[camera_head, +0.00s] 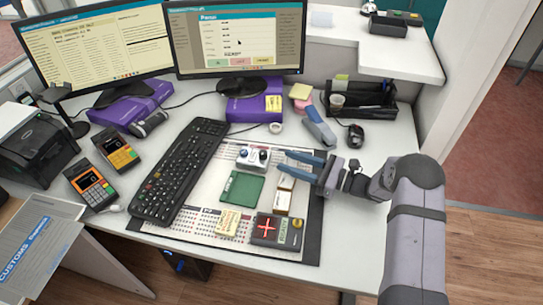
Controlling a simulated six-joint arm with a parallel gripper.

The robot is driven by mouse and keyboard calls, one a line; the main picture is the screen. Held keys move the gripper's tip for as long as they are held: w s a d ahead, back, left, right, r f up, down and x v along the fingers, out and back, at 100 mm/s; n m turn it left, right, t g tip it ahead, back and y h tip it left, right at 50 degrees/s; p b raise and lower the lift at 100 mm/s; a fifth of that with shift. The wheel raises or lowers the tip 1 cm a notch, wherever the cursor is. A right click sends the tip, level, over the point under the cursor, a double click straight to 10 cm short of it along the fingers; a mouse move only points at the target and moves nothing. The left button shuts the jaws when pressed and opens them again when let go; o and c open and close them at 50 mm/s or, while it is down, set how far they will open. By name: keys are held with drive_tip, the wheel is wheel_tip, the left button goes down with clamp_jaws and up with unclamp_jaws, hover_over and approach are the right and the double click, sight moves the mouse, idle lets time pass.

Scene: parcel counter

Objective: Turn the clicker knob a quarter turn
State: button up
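A small white box (253,158) with dark knobs on top sits on the desk mat, near the middle of the desk; it looks like the clicker. One dark knob (263,155) is on its right side. How the knob is turned is too small to tell. My gripper (282,160) comes in from the right with its two blue fingers pointing left at the box. The fingers are apart with a gap between them, and nothing shows in the gap. The fingertips are just right of the knob; whether they touch the box I cannot tell.
A green pad (242,189), a small cream box (283,199) and a dark device with a red cross (265,229) lie in front. A black keyboard (180,172) is to the left. A stapler-like blue-grey tool (319,128) and a mouse (355,136) lie behind my gripper.

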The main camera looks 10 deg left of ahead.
sight(267, 155)
drive_tip(key=shift+p+x, duration=0.45)
drive_tip(key=shift+x, duration=2.9)
drive_tip(key=shift+s, duration=0.1)
clamp_jaws()
